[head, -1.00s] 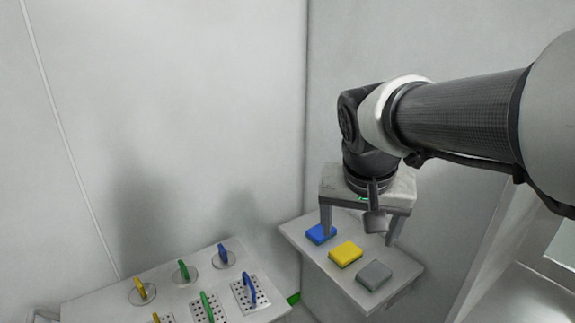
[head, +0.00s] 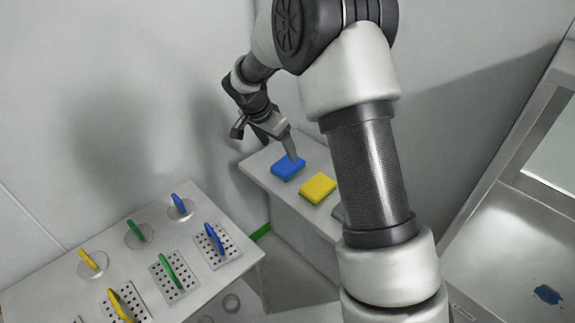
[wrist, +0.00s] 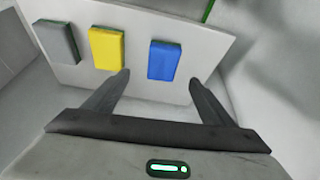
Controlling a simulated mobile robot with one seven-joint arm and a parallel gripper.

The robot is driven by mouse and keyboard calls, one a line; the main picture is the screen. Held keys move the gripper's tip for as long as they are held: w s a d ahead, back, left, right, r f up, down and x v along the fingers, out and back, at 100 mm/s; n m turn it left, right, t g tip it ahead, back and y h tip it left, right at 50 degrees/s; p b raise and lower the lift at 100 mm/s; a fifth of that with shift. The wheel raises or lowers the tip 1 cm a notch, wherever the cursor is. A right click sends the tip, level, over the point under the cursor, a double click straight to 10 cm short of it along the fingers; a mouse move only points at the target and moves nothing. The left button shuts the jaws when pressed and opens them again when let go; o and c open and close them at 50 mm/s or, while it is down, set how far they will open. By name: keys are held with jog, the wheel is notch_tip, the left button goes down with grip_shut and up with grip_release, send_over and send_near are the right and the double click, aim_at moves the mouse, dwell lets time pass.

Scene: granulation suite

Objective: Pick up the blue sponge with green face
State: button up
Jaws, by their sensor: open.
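The blue sponge (head: 288,168) lies flat at the far left of a small pale table in the head view, with a thin strip of its green face showing low along its edge. In the wrist view the blue sponge (wrist: 163,60) sits ahead of my gripper (wrist: 158,80), roughly between the lines of its two fingers. My gripper (head: 290,155) is open and empty. In the head view one finger overlaps the sponge, and I cannot tell whether it touches. The other finger is hard to make out there.
A yellow sponge (head: 318,188) lies beside the blue one, with a grey sponge (wrist: 57,42) beyond it. A second table (head: 245,262) at left holds discs and perforated plates with coloured handles. A metal basin (head: 500,250) with a blue patch is at right.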

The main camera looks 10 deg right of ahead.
send_over(287, 164)
jog(key=s+a, duration=0.2)
jog(key=f, duration=0.5)
jog(key=shift+d+f+p, duration=0.2)
jog(key=shift+f+p, duration=0.05)
jog(key=shift+p, duration=0.05)
jog(key=x, duration=0.3)
jog(key=p+x, duration=0.1)
jog(key=shift+w+f, duration=0.1)
jog(key=shift+w, duration=0.2)
jog(key=shift+w+d+f, duration=0.1)
jog(key=shift+f, duration=0.25)
jog(key=shift+f+b, duration=0.25)
jog(key=shift+b, duration=0.4)
jog(key=c, duration=1.1)
jog(key=shift+c, duration=0.2)
jog(key=shift+r, duration=0.1)
